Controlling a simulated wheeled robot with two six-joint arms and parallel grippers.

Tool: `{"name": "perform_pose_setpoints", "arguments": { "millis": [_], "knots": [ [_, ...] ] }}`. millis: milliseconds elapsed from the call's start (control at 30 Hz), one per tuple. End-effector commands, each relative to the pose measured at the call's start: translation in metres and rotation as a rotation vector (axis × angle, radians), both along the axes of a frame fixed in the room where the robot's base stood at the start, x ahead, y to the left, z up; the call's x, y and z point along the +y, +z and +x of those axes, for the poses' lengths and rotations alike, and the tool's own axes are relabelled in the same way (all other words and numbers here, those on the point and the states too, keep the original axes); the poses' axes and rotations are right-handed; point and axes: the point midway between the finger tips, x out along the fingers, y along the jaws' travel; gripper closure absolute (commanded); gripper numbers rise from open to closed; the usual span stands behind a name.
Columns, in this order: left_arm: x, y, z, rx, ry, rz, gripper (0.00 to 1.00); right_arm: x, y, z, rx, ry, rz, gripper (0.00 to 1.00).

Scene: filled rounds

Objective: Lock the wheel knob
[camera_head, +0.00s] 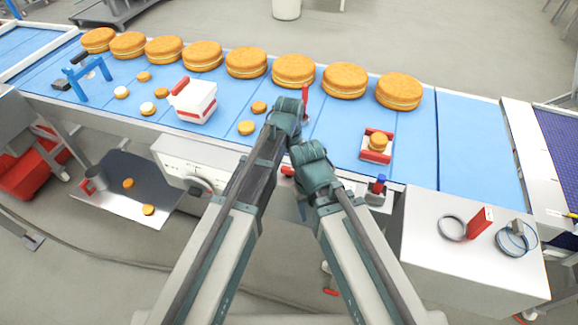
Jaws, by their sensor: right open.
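Several large filled rounds (294,71) line the conveyor's (460,150) far side. A white box with red trim (193,100), a blue stand (88,78) and a red-framed holder (376,147) stand on it. A white cabinet (450,265) stands front right.

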Motion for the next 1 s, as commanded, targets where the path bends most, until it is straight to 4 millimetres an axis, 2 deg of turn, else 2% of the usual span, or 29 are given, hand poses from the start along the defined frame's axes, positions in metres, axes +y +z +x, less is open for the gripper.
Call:
{"name": "perform_pose_setpoints", "arguments": {
  "millis": [267, 467, 667, 1000],
  "knots": [
    [0.000, 0.002, 0.000, 0.000, 0.001, 0.000, 0.05, 0.000, 0.002, 0.000, 0.000, 0.000, 0.000, 0.50],
    [0.000, 0.015, 0.000, 0.000, 0.002, 0.000, 0.05, 0.000, 0.014, 0.000, 0.000, 0.000, 0.000, 0.50],
    [0.000, 0.039, 0.000, 0.000, 0.001, 0.000, 0.05, 0.000, 0.039, 0.000, 0.000, 0.000, 0.000, 0.50],
    [0.000, 0.090, 0.000, 0.000, 0.001, 0.000, 0.05, 0.000, 0.090, 0.000, 0.000, 0.002, 0.000, 0.50]
  ]
}}
